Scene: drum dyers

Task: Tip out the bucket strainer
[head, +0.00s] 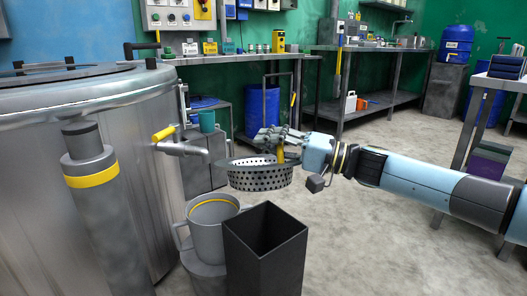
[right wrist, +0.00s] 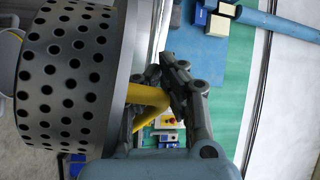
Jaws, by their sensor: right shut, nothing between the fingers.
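The bucket strainer (head: 260,179) is a grey perforated basket with a yellow handle (head: 281,153). In the head view it appears upright in the air, above and behind the dark square bin. My right gripper (head: 270,139) is at the strainer's rim by the handle, with its fingers shut. In the right wrist view, the strainer's holed wall (right wrist: 68,78) fills the left side. The yellow handle (right wrist: 148,96) runs beside the shut fingers (right wrist: 162,72); I cannot tell whether they touch it. The strainer's inside is hidden. My left gripper is not in view.
A grey bucket with a yellow ring (head: 207,240) stands beside the tall dark open bin (head: 265,262). A large steel drum (head: 100,110) with a yellow-handled tap (head: 165,132) is at the left. Benches line the back wall.

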